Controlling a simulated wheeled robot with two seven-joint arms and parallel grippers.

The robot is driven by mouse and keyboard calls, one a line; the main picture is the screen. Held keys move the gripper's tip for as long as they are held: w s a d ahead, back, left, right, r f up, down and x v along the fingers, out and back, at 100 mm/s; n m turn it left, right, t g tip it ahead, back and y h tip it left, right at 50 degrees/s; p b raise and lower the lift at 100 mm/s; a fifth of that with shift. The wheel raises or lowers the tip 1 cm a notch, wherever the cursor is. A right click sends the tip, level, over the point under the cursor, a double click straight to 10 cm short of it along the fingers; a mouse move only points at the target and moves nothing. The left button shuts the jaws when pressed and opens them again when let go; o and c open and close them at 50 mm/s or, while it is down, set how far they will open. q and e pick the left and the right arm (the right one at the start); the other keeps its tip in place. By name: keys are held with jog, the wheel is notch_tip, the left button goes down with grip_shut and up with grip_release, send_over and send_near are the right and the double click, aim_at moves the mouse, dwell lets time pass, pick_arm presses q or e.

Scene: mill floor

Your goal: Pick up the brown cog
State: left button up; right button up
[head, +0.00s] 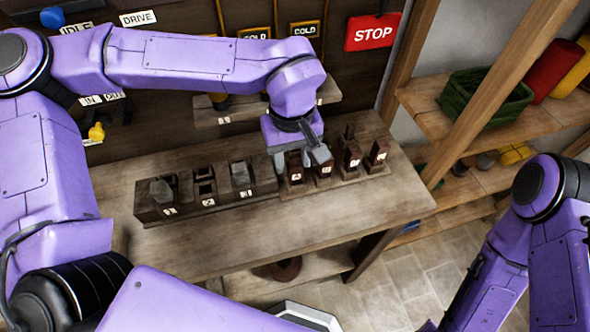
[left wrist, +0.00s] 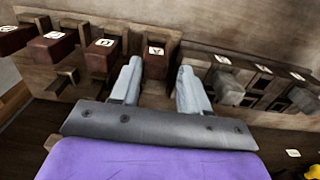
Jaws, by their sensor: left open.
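I cannot make out a clear cog shape in either view. Several dark brown blocks with white labels stand in a wooden rack on the bench, one of them a brown block (head: 352,159) at the right. My left gripper (head: 299,160) points down over the left part of this row and hides some of it. In the left wrist view my left gripper (left wrist: 160,68) is open, with a labelled brown block (left wrist: 156,63) in line with the gap between its fingers. I cannot tell whether they touch. My right gripper is out of view; only my right arm shows.
A rack (head: 150,212) with grey blocks stands left of the brown row. The bench front (head: 300,222) is clear. A dark reddish-brown thing (head: 286,268) lies on the shelf below. Shelves at the right hold a green basket (head: 482,97). A red STOP sign (head: 372,32) hangs behind.

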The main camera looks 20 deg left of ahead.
aim_at(296, 170)
pick_arm(q)
jog(key=f, duration=0.3)
jog(key=w+f, duration=0.1)
jog(key=f, duration=0.1)
jog(key=shift+w+d+f, duration=0.1)
jog(key=shift+d, duration=0.15)
jog(key=shift+f, duration=0.2)
jog(key=shift+s+a+r, duration=0.1)
jog(key=shift+s, duration=0.2)
jog(key=shift+w, duration=0.1)
jog(key=c, duration=0.7)
